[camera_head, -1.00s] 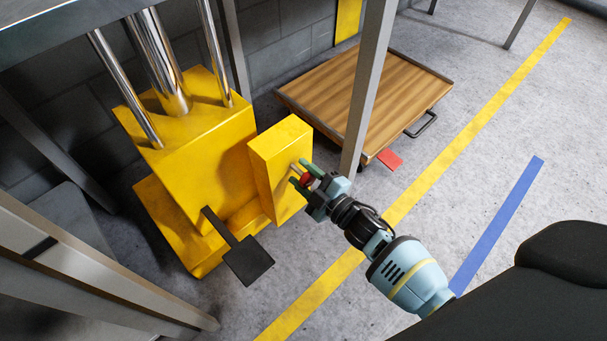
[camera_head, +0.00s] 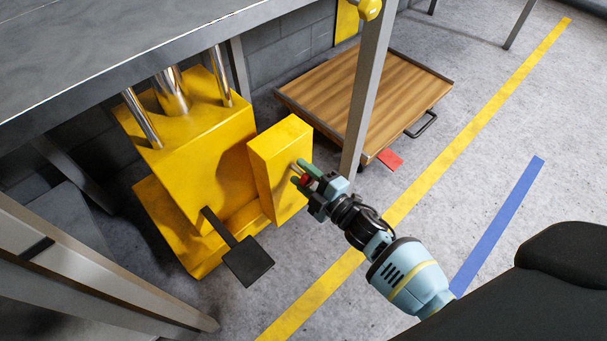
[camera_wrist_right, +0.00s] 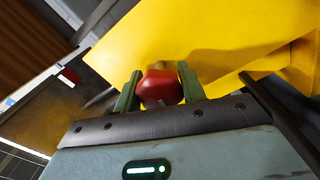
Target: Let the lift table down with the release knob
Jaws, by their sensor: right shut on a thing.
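The yellow lift base (camera_head: 190,150) stands at the left with chrome columns (camera_head: 172,90) under a grey table top (camera_head: 130,50). A yellow box (camera_head: 280,165) sits on its right side. The red release knob (camera_head: 304,180) is on that box's right face, mostly covered by my right gripper (camera_head: 306,175). In the right wrist view the red knob (camera_wrist_right: 160,88) lies between the two green fingers of my right gripper (camera_wrist_right: 160,92), which is shut on it. A black foot pedal (camera_head: 248,260) sticks out at the front of the base. My left gripper is not in view.
A flat wooden-decked cart (camera_head: 365,90) with a black handle stands behind a grey post (camera_head: 367,95). A red piece (camera_head: 390,159) lies by the cart. Yellow (camera_head: 430,185) and blue (camera_head: 500,220) floor stripes cross open floor at the right.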

